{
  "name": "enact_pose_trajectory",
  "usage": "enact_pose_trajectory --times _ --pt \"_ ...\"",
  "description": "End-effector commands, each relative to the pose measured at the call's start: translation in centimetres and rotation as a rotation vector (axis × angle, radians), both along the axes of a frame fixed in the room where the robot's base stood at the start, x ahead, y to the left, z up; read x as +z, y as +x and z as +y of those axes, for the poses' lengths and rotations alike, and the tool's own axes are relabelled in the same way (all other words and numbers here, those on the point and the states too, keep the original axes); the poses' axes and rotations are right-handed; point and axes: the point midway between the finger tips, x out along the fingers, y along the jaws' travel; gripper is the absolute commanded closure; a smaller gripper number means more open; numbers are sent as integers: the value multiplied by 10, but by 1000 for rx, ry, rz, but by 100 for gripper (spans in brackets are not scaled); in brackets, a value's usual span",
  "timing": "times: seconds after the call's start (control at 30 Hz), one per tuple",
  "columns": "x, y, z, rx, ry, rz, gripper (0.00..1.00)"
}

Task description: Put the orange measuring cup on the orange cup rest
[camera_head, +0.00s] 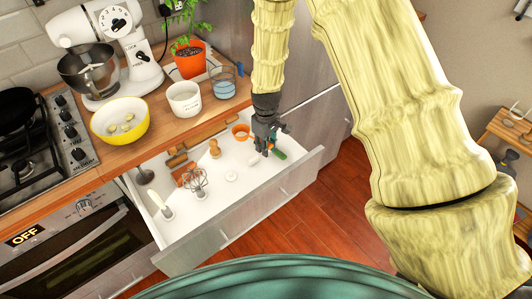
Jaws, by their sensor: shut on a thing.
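The orange measuring cup (240,131) shows as a small orange ring at the back right of the open white drawer (215,215). It is just left of my gripper (265,149), with its handle side toward the fingers. My gripper points down at the drawer's right part and appears shut on the cup's handle; the fingers hide the exact contact. I cannot make out the orange cup rest as a separate thing.
The drawer also holds a whisk (195,180), a brown wooden piece (214,148), a white disc (231,176) and a green item (278,154) beside my fingers. Above it, the counter bears a yellow bowl (120,118), a white pot (184,99) and a plant pot (190,62).

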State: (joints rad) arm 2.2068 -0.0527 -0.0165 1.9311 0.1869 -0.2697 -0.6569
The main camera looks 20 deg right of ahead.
Motion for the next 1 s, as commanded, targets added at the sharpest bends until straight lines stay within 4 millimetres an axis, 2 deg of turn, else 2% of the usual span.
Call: enact_pose_trajectory --times 0.03,0.17,0.7,1.0 --pt "-7 0 0 0 -1 0 100" --pt "-14 0 0 0 -2 -1 100" --pt "-12 -4 -2 -3 1 -3 100" --pt "-37 -3 -2 -1 1 -2 100"
